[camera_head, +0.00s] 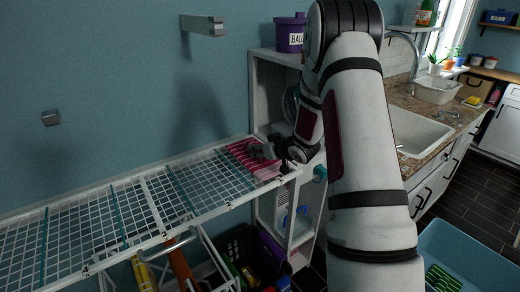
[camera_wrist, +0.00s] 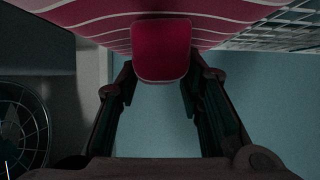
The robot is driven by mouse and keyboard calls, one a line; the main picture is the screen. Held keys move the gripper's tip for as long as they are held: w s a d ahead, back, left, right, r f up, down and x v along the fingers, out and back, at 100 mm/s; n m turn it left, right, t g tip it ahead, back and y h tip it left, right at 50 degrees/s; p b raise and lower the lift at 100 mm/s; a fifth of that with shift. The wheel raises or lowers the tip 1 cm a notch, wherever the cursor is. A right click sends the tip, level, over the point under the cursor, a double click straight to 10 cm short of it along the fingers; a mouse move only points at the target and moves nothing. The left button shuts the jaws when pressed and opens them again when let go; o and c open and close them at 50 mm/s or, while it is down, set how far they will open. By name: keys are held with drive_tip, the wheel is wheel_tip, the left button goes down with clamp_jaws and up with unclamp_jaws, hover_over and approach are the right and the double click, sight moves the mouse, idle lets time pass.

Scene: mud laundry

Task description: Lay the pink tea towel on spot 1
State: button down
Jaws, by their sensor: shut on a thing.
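The pink tea towel (camera_head: 252,157), with pale stripes, is at the right end of the white wire rack (camera_head: 120,212). Its near right part is hidden by my gripper (camera_head: 280,153). In the wrist view the striped towel (camera_wrist: 90,18) fills the top, and a darker red flap (camera_wrist: 160,52) of it hangs between the fingers of my gripper (camera_wrist: 160,82). My gripper is shut on this flap. The rack's front edge carries small number marks; the end section with the towel seems to be spot 1, though its mark is hard to read. Whether the towel rests fully on the wires is unclear.
The rest of the rack to the left is bare. A shelf unit (camera_head: 268,80) with a purple bin (camera_head: 290,33) stands behind the rack's right end. A wall bracket (camera_head: 203,25) juts out above. A sink counter (camera_head: 425,125) and a blue tub (camera_head: 465,255) are at right.

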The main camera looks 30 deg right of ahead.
drive_tip(key=shift+f, duration=0.6)
drive_tip(key=c, duration=1)
unclamp_jaws()
drive_tip(key=shift+s, duration=0.1)
drive_tip(key=v, duration=1.2)
